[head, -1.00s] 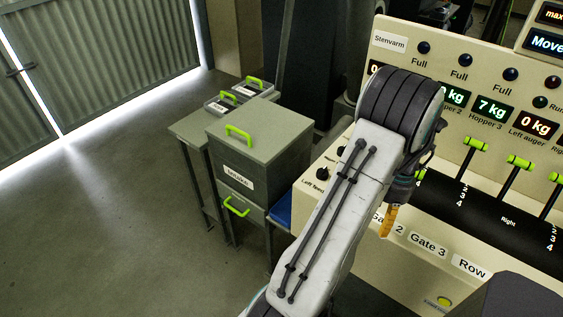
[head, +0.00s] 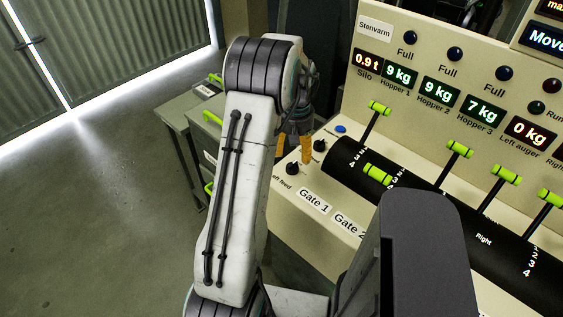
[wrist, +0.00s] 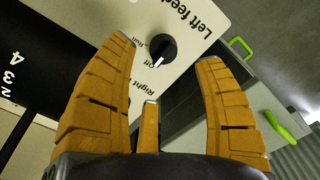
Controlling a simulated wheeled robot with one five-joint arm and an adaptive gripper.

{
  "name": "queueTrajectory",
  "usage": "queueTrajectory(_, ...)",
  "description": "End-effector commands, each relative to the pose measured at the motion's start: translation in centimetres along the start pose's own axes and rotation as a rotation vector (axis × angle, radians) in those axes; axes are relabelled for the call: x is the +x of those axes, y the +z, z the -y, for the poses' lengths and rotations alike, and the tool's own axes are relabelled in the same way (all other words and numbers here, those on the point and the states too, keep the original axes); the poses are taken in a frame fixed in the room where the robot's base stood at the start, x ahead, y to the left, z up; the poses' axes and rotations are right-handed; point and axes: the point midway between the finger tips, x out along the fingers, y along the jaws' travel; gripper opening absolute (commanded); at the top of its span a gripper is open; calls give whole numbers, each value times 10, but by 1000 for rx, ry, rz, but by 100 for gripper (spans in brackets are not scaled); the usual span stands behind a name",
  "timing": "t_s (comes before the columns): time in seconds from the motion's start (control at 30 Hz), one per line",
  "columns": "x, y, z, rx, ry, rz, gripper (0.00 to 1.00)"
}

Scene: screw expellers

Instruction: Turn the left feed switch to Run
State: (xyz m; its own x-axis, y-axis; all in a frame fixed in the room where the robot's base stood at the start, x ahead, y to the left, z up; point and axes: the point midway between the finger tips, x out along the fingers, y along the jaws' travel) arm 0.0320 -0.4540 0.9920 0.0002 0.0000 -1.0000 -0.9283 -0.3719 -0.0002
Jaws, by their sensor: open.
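The left feed switch is a small black knob with a white mark on the cream panel, left of a second black knob (head: 319,145) in the head view. In the wrist view the left feed switch (wrist: 163,46) sits beside the large "Left feed" label, and its white mark points toward "Off". "Run" is printed close by. My gripper (wrist: 167,52) is open and empty, its orange fingers on either side of the knob in the picture, apparently short of touching it.
A black drum with green-handled levers (head: 378,108) runs along the panel, right of the knobs. A blue button (head: 341,129) lies behind the knobs. Grey boxes with green handles (head: 212,117) stand left of the panel, partly behind my arm. Open floor lies farther left.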

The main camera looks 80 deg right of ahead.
Motion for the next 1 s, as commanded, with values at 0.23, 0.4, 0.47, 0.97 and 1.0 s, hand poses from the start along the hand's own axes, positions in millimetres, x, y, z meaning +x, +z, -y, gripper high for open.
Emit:
queueTrajectory(0.23,-2,-1,-1,-108,1,-2,63)
queueTrajectory(0.4,-2,-1,0,-175,0,0,63)
queueTrajectory(0.47,-1,-1,0,-196,0,0,63)
queueTrajectory(0.97,45,0,0,-240,-3,5,63)
queueTrajectory(1.0,49,0,0,-240,-2,3,63)
